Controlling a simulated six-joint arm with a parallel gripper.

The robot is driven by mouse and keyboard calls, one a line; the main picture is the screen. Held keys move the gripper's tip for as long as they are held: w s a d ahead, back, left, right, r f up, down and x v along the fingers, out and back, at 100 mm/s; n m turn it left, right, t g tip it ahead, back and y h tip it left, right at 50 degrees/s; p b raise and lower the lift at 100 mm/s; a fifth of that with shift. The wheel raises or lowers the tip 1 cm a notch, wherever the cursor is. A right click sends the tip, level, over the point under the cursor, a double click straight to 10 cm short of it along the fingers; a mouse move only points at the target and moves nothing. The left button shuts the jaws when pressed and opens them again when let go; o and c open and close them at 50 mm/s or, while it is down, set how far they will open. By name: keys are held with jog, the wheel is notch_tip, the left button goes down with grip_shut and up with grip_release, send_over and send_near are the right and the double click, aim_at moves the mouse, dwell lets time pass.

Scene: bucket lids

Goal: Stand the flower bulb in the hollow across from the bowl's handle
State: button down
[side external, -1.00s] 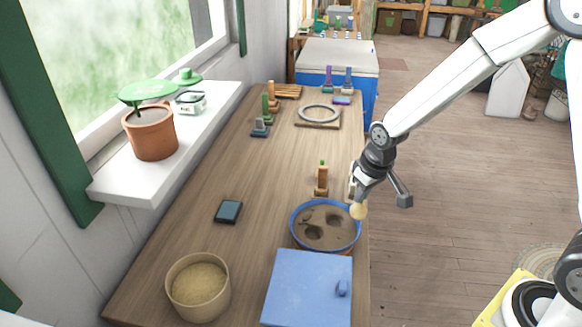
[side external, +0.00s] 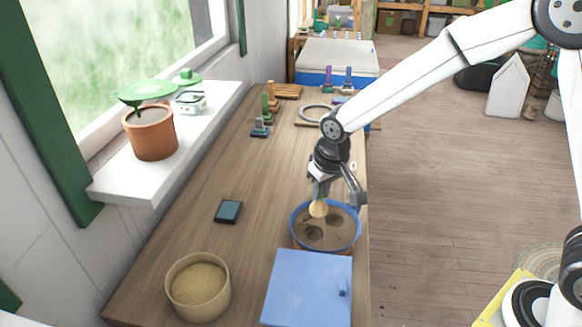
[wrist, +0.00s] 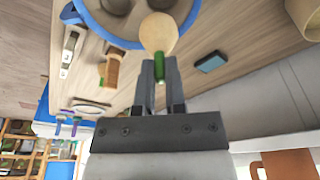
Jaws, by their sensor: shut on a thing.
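The flower bulb (side external: 319,209) is pale tan with a green shoot. My gripper (side external: 320,194) is shut on its shoot end, with the round end hanging down. The bulb is over the far left part of the blue-rimmed bowl (side external: 293,228), apparently above the brown soil. The wrist view shows the bulb (wrist: 159,33) beyond my fingertips (wrist: 160,68), covering part of the bowl (wrist: 100,28). Dark hollows show in the soil; one hollow (side external: 314,231) is near the front left. A blue loop (wrist: 70,14), perhaps the handle, sticks out at the bowl's left in the wrist view.
A blue lid-like panel (side external: 308,288) with a knob lies in front of the bowl. A tan tub (side external: 198,288) stands at front left and a dark small box (side external: 228,211) left of the bowl.

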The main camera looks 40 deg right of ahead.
aim_at(316, 217)
jog(key=shift+w+a+r, duration=0.1)
jog(key=shift+a+r, duration=0.05)
jog(key=shift+a, duration=0.25)
jog(key=shift+f, duration=2.4)
jog(key=shift+f, duration=1.65)
dwell(1.3)
jog(key=c, duration=0.6)
grip_release()
jog(key=shift+c, duration=0.7)
